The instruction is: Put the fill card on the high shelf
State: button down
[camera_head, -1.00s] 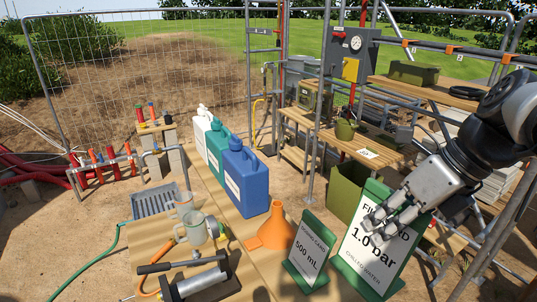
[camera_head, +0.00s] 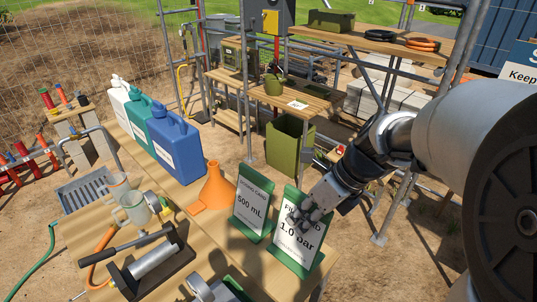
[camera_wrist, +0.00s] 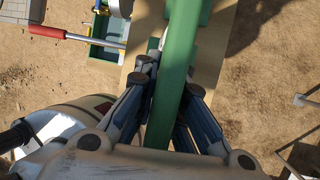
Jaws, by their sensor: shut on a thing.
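The fill card (camera_head: 296,243), a white panel reading 1.0 bar in a green frame, stands upright at the near right end of the wooden bench. My gripper (camera_head: 304,214) is shut on it from its right side, covering part of its text. In the wrist view, my gripper's fingers (camera_wrist: 170,82) close on both sides of the card's green edge (camera_wrist: 181,50). I cannot tell whether its foot is clear of the bench. The high shelf (camera_head: 348,38) is a wooden board at the upper right, well apart from the card.
The 500 mL dosing card (camera_head: 252,211) stands just left of the fill card, beside an orange funnel (camera_head: 214,187). The high shelf holds a green box (camera_head: 331,21), a black coil (camera_head: 380,35) and an orange coil (camera_head: 423,44). Scaffold poles stand around it.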

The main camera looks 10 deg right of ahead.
jog(key=shift+f, duration=1.75)
jog(key=shift+a, duration=0.1)
jog(key=c, duration=1.7)
grip_release()
jog(key=shift+f, duration=0.1)
jog(key=shift+r, duration=0.25)
jog(key=v, duration=1.2)
jog(key=shift+f+p, duration=0.1)
jog(key=shift+p, duration=0.25)
